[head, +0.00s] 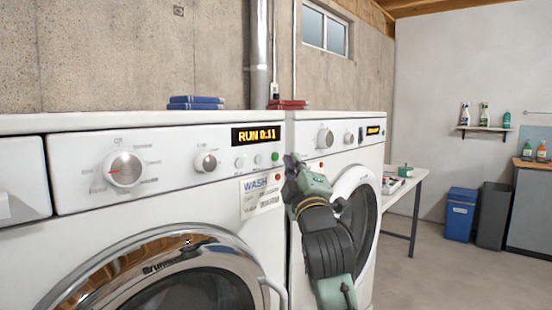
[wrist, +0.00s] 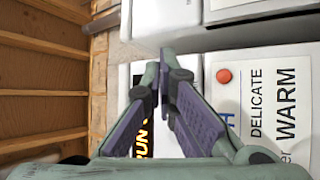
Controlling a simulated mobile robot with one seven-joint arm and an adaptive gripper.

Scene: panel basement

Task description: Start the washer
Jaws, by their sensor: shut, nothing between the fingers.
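The white washer (head: 215,225) is the nearer machine on the left. Its amber display (head: 258,135) reads "RUN 0:11". A green button (head: 275,156) sits at the end of a short row below the display. A paper card (head: 262,195) headed "WASH" is below; in the wrist view it (wrist: 275,115) shows "DELICATE" and "WARM". A red button (wrist: 224,75) is beside the card in the wrist view. My gripper (head: 290,159) is shut and empty, just right of the green button in the head view. In the wrist view its fingertips (wrist: 165,60) are over the panel; the green button is not visible there.
A second white machine (head: 375,150) stands close on the right, with its own knobs and display. A table (head: 410,185) and blue bin (head: 460,215) are farther right. Open floor lies between.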

